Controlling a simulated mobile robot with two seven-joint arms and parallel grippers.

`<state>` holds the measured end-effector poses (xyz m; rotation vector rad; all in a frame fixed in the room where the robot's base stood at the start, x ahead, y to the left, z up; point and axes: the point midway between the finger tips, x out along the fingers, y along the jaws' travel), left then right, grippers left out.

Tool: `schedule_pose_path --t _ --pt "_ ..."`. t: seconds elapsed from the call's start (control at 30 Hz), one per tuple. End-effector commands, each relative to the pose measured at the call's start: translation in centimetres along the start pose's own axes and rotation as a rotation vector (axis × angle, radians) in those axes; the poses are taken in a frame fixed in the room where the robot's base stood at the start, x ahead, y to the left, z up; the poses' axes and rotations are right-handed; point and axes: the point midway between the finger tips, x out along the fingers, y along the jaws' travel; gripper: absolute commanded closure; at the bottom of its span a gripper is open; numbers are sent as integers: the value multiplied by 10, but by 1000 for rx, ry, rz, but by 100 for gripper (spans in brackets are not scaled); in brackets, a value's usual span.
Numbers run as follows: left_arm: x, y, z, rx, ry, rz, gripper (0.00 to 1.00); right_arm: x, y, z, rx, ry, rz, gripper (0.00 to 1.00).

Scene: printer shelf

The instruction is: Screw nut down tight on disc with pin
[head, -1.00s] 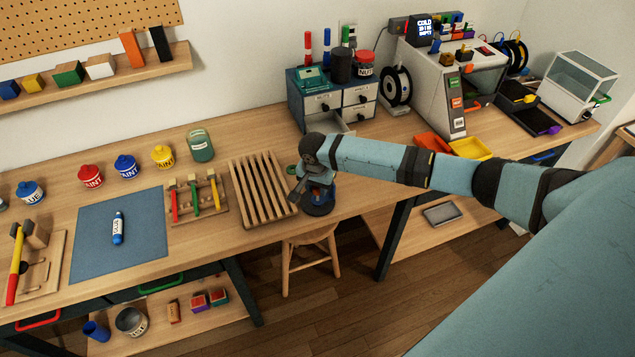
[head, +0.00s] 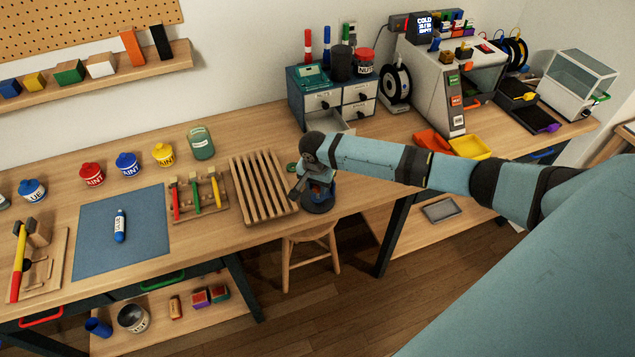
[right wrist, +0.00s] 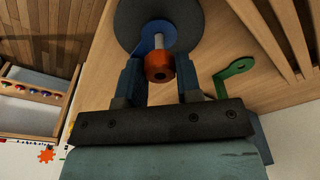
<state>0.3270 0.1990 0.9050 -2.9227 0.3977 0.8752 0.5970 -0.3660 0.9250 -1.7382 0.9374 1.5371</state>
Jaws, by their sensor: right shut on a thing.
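In the right wrist view a dark disc (right wrist: 128,22) lies on the wooden bench with a blue hub (right wrist: 146,42). A light grey pin (right wrist: 160,30) stands up from it. An orange nut (right wrist: 158,66) with a dark hole is at the pin, in line with it; I cannot tell how far it is threaded. My right gripper (right wrist: 160,78) is shut on the orange nut, one blue finger on each side. In the head view my right gripper (head: 305,190) is above the dark disc (head: 317,205) and partly hides the nut and pin. My left gripper is not in view.
A slatted wooden rack (head: 262,187) stands close left of the disc. A green hooked piece (right wrist: 236,72) lies beside my gripper. A drawer cabinet (head: 325,100) is behind, with one drawer open. The bench front edge and a stool (head: 310,255) are close by.

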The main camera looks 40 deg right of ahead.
Motion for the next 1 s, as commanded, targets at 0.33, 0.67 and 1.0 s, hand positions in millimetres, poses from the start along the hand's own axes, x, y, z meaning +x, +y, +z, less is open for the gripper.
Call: schedule_pose_path --t 0.33,0.67,1.0 --pt "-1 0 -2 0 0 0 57 0 0 0 2 -1 0 90" --pt "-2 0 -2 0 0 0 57 2 0 1 2 -1 0 90" --pt "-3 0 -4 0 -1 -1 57 11 0 2 2 -1 0 90"
